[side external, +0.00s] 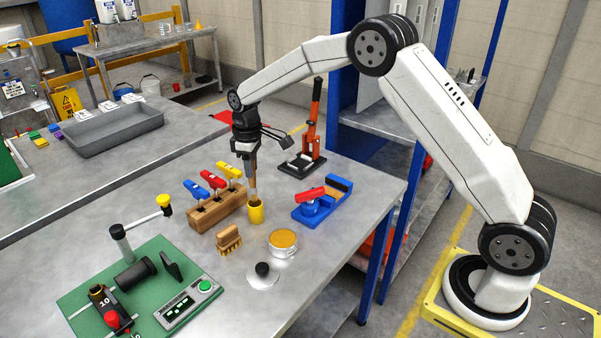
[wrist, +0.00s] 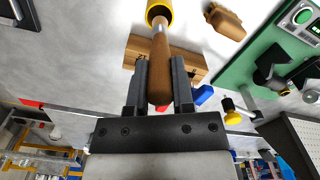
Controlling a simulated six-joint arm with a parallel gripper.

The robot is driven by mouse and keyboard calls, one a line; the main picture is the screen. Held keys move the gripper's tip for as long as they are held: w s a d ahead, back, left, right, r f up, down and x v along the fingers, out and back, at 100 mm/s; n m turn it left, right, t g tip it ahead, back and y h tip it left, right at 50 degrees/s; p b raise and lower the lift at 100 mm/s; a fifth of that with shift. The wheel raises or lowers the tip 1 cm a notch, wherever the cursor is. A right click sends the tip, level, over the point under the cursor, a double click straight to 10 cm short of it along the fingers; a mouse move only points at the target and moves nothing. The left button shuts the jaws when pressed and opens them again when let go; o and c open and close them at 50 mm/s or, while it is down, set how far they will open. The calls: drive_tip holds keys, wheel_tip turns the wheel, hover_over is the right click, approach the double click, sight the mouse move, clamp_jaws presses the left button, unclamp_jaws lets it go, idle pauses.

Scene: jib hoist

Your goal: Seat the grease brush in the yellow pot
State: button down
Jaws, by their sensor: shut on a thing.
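The grease brush (side external: 253,179) has a brown wooden handle and a pale metal ferrule. My gripper (side external: 247,160) is shut on its handle and holds it roughly upright over the table. The yellow pot (side external: 256,213) stands on the table directly below. The brush's lower end meets the pot's mouth; its bristles are hidden, seemingly inside the pot. In the wrist view, the handle (wrist: 160,65) lies between both fingers (wrist: 159,82), and the ferrule runs into the mouth of the yellow pot (wrist: 166,10). I cannot tell how deep it sits.
A wooden block (side external: 216,211) with blue, red and yellow-handled tools stands close left of the pot. A scrubbing brush (side external: 229,240), a tin of orange stuff (side external: 283,243) and a black-knobbed lid (side external: 263,275) lie in front. A blue-and-red fixture (side external: 318,202) is to the right.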

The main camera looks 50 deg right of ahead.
sight(253, 187)
drive_tip(key=shift+f, duration=0.15)
drive_tip(key=shift+f, duration=1.8)
drive_tip(key=shift+f, duration=1.55)
idle(1.2)
drive_tip(key=shift+c, duration=0.8)
unclamp_jaws()
drive_tip(key=shift+r, duration=0.15)
drive_tip(key=shift+r, duration=3.4)
drive_tip(key=shift+s, duration=0.1)
